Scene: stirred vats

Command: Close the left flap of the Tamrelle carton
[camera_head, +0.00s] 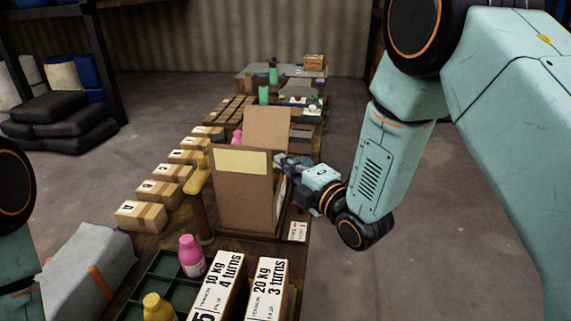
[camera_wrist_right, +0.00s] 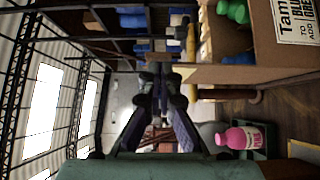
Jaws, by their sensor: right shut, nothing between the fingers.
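The brown Tamrelle carton (camera_head: 240,208) stands open at the middle of the bench. One flap (camera_head: 267,127) stands upright at its far side, and a panel with a pale yellow label (camera_head: 241,162) rises at its near side. I cannot tell which flap is the left one. My left gripper is out of view.
A row of small boxes (camera_head: 141,216) lines the bench's left edge. A pink bottle (camera_head: 191,256), a green tray (camera_head: 168,270) and lettered white-faced boxes (camera_head: 266,289) are in front. Floor at right is clear.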

